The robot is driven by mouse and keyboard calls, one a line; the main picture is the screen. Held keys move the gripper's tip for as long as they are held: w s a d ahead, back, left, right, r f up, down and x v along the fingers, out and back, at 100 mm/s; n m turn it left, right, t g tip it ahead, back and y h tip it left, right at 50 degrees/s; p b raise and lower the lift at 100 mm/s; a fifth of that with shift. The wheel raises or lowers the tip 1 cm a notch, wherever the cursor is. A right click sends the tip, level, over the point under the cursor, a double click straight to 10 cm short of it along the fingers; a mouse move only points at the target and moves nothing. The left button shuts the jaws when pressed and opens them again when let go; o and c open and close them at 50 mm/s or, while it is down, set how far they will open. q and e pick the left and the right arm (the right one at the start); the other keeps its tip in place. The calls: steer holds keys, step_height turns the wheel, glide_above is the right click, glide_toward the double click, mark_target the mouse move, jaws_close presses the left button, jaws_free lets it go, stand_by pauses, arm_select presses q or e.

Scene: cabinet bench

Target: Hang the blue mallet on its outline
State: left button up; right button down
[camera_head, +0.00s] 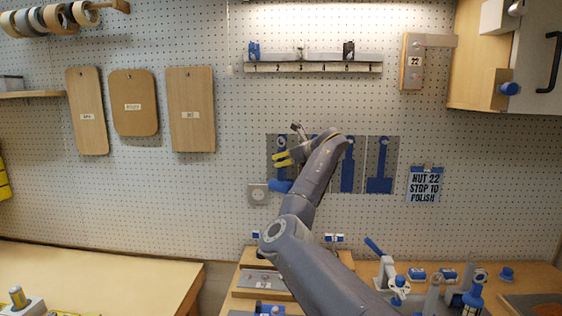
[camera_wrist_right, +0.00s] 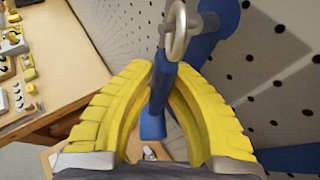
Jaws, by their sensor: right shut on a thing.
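The blue mallet shows in the right wrist view (camera_wrist_right: 154,115) as a blue handle between the yellow fingers of my right gripper (camera_wrist_right: 162,80). A metal ring (camera_wrist_right: 178,32) shows at the handle's far end. In the head view my right gripper (camera_head: 284,159) is in front of the left part of the outline boards, shut on the mallet. A blue part (camera_head: 280,186) just below the fingers looks like the mallet's head. A blue outline (camera_wrist_right: 212,30) lies behind the ring; my arm hides some outlines. I cannot tell whether the ring is on a hook. My left gripper is not in view.
Two grey boards with blue outlines (camera_head: 347,172) (camera_head: 379,178) hang right of my wrist. A sign (camera_head: 425,184) hangs further right. A rail (camera_head: 313,67) is above. Bench fixtures (camera_head: 397,280) stand below at right. The left table (camera_head: 90,280) is mostly bare.

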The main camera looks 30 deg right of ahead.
steer(key=shift+r, duration=0.1)
steer(key=c, duration=1.4)
jaws_free()
steer(key=shift+o, duration=0.2)
steer(key=shift+s, duration=0.1)
